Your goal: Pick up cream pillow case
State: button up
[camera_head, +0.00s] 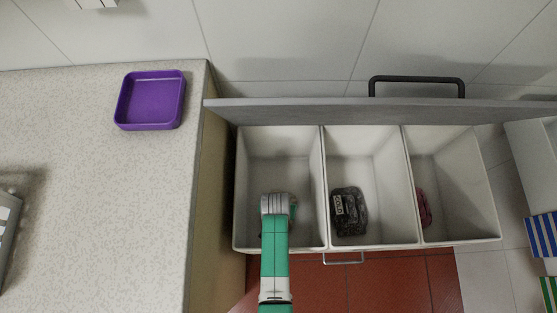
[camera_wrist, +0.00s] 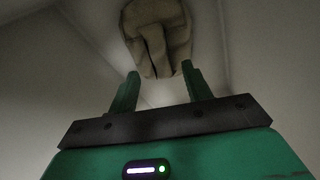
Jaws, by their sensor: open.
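The cream pillow case (camera_wrist: 157,30) shows at the top of the wrist view as a folded beige cloth bundle lying in a pale-walled bin. In the head view I cannot make it out; my arm covers part of the left bin (camera_head: 250,228). My gripper (camera_wrist: 160,70) is open, its two green fingers apart and pointing toward the near edge of the cloth. Nothing is held between them. Whether the fingertips touch the cloth is unclear.
The middle bin (camera_head: 372,150) holds a dark folded cloth (camera_head: 349,212) with a label. The right bin (camera_head: 460,195) holds a reddish item (camera_head: 424,208). Bin walls and a grey drawer front (camera_head: 330,110) surround my gripper. A purple tray (camera_head: 151,98) sits on the counter (camera_head: 90,200).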

jog(key=f+b, duration=0.2)
jog(key=w+f+b, duration=0.1)
jog(key=f+b, duration=0.1)
jog(key=f, duration=0.1)
jog(key=shift+w+d+f, duration=0.1)
jog(key=shift+d, duration=0.05)
jog(key=shift+r, duration=0.2)
grip_shut()
